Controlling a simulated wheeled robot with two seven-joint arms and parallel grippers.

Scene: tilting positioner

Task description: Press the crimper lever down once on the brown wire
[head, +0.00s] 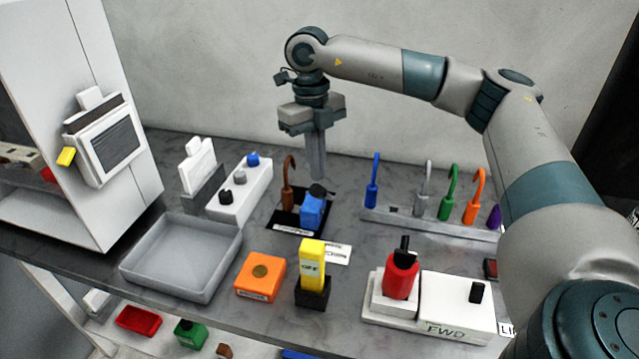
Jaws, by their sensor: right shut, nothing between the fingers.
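The crimper (311,210) is a blue block with a black lever (320,190) on its top, standing on a black base plate. The brown wire (289,180), with a hooked upper end, stands upright at the left of the blue block; whether its foot sits inside the crimper is hard to tell. My right gripper (317,176) points down with its fingers together and empty. Its fingertips appear just above the lever; whether they touch it is unclear. My left gripper is not in view.
A rack (425,220) with blue, grey, green, orange and purple wires stands to the right. A grey tray (180,290), an orange block (260,284), a yellow tester (312,264) and a white FWD unit (452,310) stand in front. A white box with knobs (246,199) is left of the crimper.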

